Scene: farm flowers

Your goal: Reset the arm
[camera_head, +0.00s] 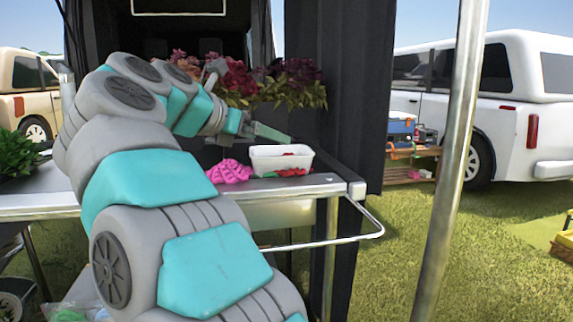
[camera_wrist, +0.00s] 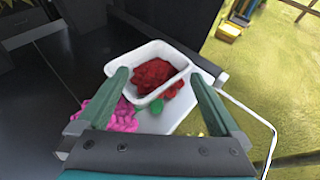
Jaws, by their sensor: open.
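My arm reaches up from the bottom of the head view and bends over the table (camera_head: 300,188). My gripper (camera_head: 268,133) is at its end, above the table and close to a white tub (camera_head: 268,163). In the wrist view my gripper (camera_wrist: 160,90) has its two green fingers spread wide, with nothing held between them. The white tub (camera_wrist: 140,58) with red contents (camera_wrist: 155,76) shows between and beyond the fingers. The fingers look above the tub; I cannot tell the exact gap.
A pink item (camera_head: 229,171) lies left of the tub. Dark red flowers (camera_head: 285,82) stand behind. A metal pole (camera_head: 455,150) rises at the right, and a rail (camera_head: 370,220) juts from the table's end. A shelf with boxes (camera_head: 408,165) and a white vehicle (camera_head: 515,110) stand farther back.

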